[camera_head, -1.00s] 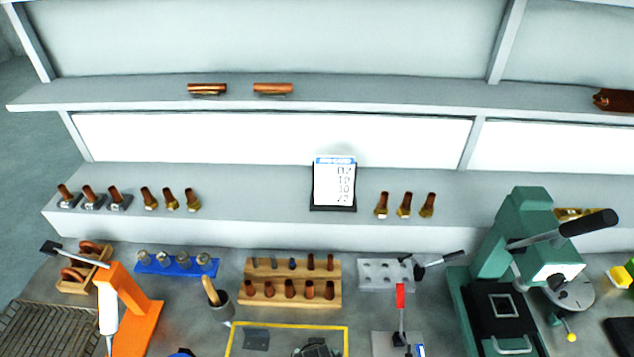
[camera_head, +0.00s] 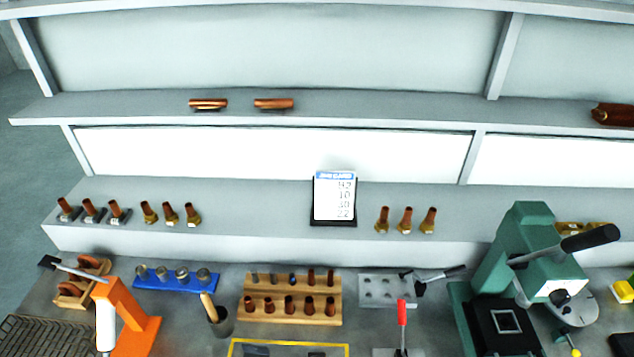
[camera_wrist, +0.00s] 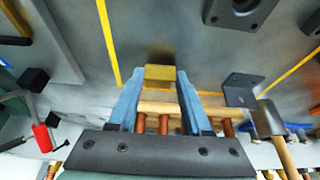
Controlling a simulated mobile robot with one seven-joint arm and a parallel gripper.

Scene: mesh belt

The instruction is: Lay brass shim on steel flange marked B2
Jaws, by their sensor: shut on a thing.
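My gripper (camera_wrist: 160,76) shows only in the wrist view, with its two blue fingers shut on the brass shim (camera_wrist: 159,72), a small yellow plate at the fingertips. Below the shim is grey bench surface; how high it is held I cannot tell. A dark square flange (camera_wrist: 240,12) with bolt holes is cut off by the top edge, to the right of the gripper and apart from the shim. I can read no B2 mark. A dark bent plate (camera_wrist: 240,91) lies nearer, right of the fingers. My gripper is not in the head view.
Yellow lines (camera_head: 290,341) border the area on the bench. A wooden rack (camera_head: 292,297) with copper pieces stands behind it, partly under my fingers in the wrist view.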

